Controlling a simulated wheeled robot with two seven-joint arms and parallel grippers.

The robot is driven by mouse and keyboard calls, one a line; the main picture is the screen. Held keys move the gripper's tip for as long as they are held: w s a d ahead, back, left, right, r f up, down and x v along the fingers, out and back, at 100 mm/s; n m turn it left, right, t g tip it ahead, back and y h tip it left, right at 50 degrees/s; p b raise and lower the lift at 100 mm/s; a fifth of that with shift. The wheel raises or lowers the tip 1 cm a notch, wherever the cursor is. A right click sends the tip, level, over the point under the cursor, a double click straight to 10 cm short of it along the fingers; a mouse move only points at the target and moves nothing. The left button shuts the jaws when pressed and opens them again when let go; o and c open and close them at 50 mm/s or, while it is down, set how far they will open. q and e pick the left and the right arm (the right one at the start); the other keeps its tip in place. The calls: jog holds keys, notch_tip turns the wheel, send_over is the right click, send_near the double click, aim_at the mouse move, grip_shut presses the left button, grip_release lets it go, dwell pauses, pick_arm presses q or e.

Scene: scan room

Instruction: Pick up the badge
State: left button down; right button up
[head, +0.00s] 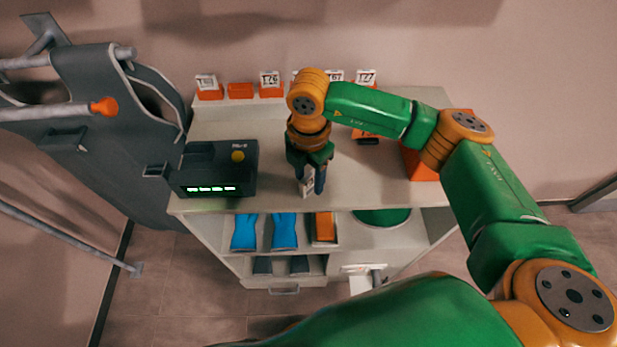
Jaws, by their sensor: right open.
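My right gripper (311,188) points down over the front part of the cabinet top, with its fingers open. A small white card with dark marks, likely a badge (307,186), shows at its fingertips, partly hidden by them. I cannot tell whether the fingers touch it. More white badges marked in black stand in a row at the back edge, such as one reading T26 (269,78) and one reading T27 (366,77). Another one is mostly hidden behind my right arm. My left gripper is not in view.
A dark box with a green display (211,190) and a yellow knob stands left of the gripper. An orange block (236,91) sits at the back. An orange box (421,165) is at the right, partly behind my arm. Shelves below hold blue items (284,231).

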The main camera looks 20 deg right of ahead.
jog(key=shift+w+f, duration=0.1)
jog(key=shift+w, duration=0.15)
jog(key=shift+c, duration=1.1)
jog(key=shift+s, duration=0.25)
grip_shut()
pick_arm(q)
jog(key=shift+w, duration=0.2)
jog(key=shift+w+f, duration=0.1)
pick_arm(e)
jog(key=shift+w, duration=0.15)
